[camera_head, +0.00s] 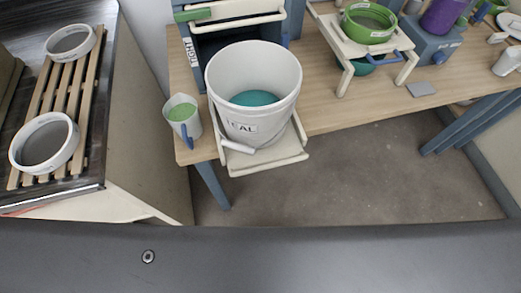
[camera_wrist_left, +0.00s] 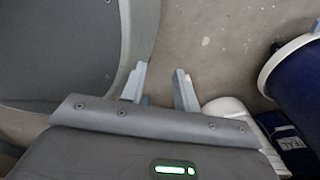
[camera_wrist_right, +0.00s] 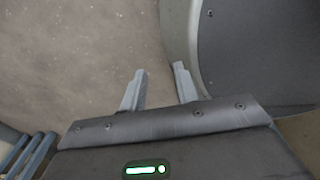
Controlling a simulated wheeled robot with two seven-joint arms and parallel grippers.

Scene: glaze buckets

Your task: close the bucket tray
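The bucket tray (camera_head: 285,160) is a cream pull-out tray, slid out from a blue cabinet unit (camera_head: 212,42) and reaching past the table's front edge. A white bucket (camera_head: 270,110) labelled TEAL, with teal glaze inside, stands upright on it. A white handle bar shows at the bucket's lower left. My left gripper (camera_wrist_left: 160,85) shows only in the left wrist view, fingers apart and empty above the floor. My right gripper (camera_wrist_right: 159,80) shows only in the right wrist view, fingers apart and empty above the floor.
A jug of green glaze (camera_head: 182,118) stands close left of the bucket. A cream stand (camera_head: 345,45) with a green bowl (camera_head: 368,22) is at the right. A counter with two sieves (camera_head: 45,143) on a slatted rack is at the left. The floor before the table is clear.

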